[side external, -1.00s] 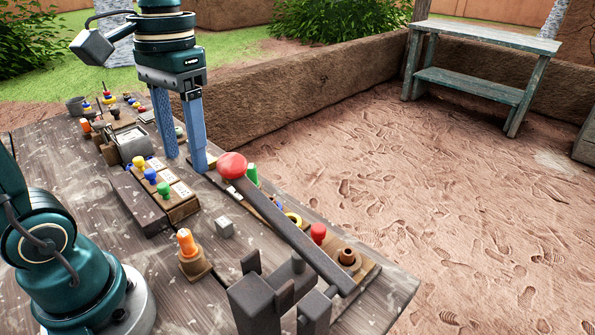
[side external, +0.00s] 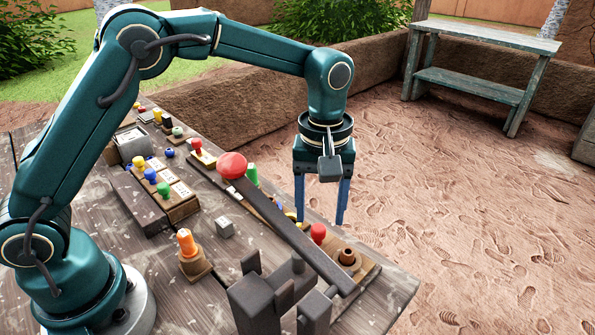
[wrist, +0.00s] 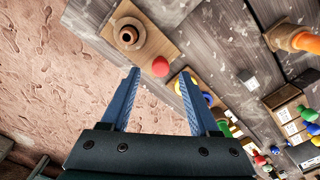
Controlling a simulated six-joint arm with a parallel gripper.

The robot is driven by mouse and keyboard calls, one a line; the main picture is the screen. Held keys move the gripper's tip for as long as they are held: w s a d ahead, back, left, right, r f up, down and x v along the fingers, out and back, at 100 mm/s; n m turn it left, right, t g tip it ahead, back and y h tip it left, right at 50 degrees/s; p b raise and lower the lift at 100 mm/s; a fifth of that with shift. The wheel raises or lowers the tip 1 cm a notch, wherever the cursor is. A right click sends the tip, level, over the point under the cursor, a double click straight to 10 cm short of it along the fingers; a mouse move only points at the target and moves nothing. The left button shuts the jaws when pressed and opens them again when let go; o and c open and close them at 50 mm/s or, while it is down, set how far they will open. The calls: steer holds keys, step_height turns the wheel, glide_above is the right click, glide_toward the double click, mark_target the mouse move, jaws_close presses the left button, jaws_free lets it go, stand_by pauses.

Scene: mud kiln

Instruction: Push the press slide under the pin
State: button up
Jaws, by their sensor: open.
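A dark grey lever press (side external: 258,303) stands at the near edge of the table in the side view. Its long lever (side external: 290,232) slopes up to a red ball knob (side external: 232,165). I cannot make out which part is the slide, or a gap under the pin. My gripper (side external: 320,212) is open and empty, pointing down behind the lever, over the table's right edge. In the wrist view my gripper (wrist: 159,75) has nothing between its fingers, and the press does not show.
A red peg (side external: 317,233) and a wooden block with a brown ring (side external: 347,257) lie near my gripper. Beyond the table edge is open sandy ground.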

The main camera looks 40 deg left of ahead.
mark_target(318, 227)
steer(key=shift+f, duration=1.55)
jaws_close()
